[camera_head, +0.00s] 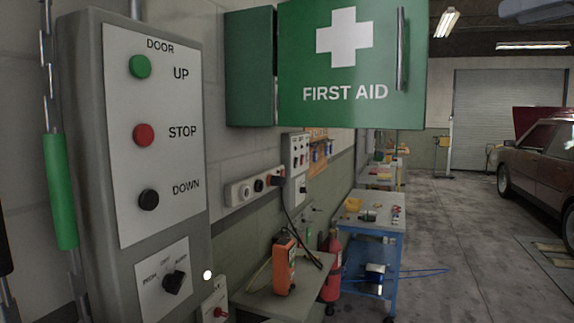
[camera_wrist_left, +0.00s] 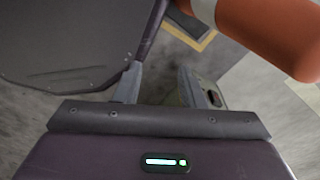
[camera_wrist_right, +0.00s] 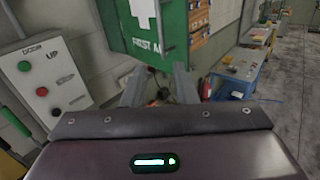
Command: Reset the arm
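My right gripper (camera_wrist_right: 158,84) is open and empty in the right wrist view, its two grey fingers apart. It points toward the green first aid cabinet (camera_wrist_right: 150,40), which also shows large in the head view (camera_head: 350,70). My left gripper (camera_wrist_left: 160,84) is open in the left wrist view, with nothing between its fingers and a grey floor behind. I cannot make out either gripper in the head view. The grey door control panel (camera_head: 160,200) with green, red and black buttons is at the left of the head view, and it also shows in the right wrist view (camera_wrist_right: 45,75).
A large orange rounded object (camera_wrist_left: 270,35) is close to my left gripper. An orange device (camera_head: 284,265) sits on a bench by the wall. A red fire extinguisher (camera_head: 332,270) and a blue cart (camera_head: 375,255) stand beyond. Open floor (camera_head: 450,240) lies before a red car (camera_head: 540,160).

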